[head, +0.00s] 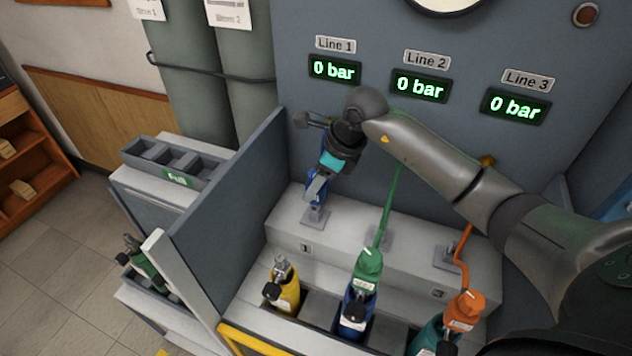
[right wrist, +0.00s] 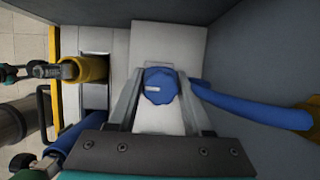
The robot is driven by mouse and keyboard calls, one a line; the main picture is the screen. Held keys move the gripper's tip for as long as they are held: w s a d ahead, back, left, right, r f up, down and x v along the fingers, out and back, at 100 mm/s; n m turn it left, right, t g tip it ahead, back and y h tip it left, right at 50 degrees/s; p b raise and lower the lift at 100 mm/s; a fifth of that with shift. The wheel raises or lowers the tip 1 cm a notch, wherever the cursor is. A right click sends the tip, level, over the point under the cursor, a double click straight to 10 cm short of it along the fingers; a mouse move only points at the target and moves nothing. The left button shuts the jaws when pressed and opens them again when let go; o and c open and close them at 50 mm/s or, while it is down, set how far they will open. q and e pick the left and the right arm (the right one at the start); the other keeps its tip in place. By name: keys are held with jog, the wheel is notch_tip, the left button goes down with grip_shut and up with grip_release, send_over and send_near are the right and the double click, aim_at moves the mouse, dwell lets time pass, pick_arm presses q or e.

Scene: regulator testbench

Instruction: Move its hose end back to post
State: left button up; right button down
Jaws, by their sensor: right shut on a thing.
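My right gripper (head: 316,187) is over the step marked 1. It is shut on a blue hose end (right wrist: 160,86), whose round blue cap shows between the two fingers in the right wrist view. The blue hose (right wrist: 250,106) runs right from it to a yellow fitting. The post 1 base (head: 315,216) is a small grey plate just below the gripper. I cannot tell whether the hose end touches the post. A yellow bottle (head: 282,291) stands in the front slot below, with no hose on it. My left gripper is not in view.
A green hose (head: 389,205) reaches a green cap on a blue bottle (head: 356,314). An orange hose (head: 463,275) reaches an orange cap on a teal bottle. A grey side wall (head: 230,190) stands close left of post 1. All three displays read 0 bar.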

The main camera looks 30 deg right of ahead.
jog(key=shift+f+b, duration=1.45)
jog(key=shift+f, duration=0.3)
dwell(0.4)
jog(key=shift+c, duration=1.2)
grip_release()
jog(key=v, duration=1.5)
jog(key=shift+r+p, duration=0.2)
jog(key=shift+p, duration=0.25)
jog(key=shift+f, duration=0.1)
